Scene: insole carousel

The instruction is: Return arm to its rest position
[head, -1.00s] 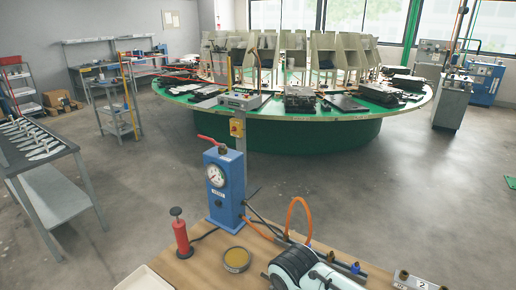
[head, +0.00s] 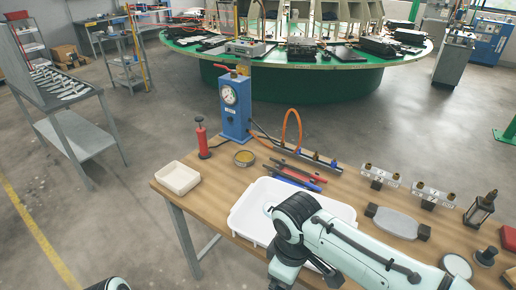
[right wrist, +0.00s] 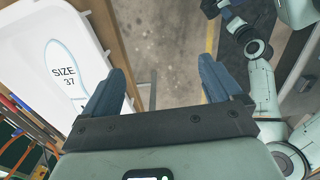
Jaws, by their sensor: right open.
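My right arm reaches in from the lower right of the head view, with its wrist over the front part of a white tray (head: 251,222). In the right wrist view my right gripper (right wrist: 162,75) has its two dark fingers wide apart, with nothing between them. The tray's edge (right wrist: 103,42) passes beside and below the left finger. A white sheet or insole marked "SIZE 37" (right wrist: 62,57) lies in the tray. A small piece of my left arm shows at the bottom left of the head view. My left gripper cannot be made out.
The green carousel (head: 300,85) stands behind.

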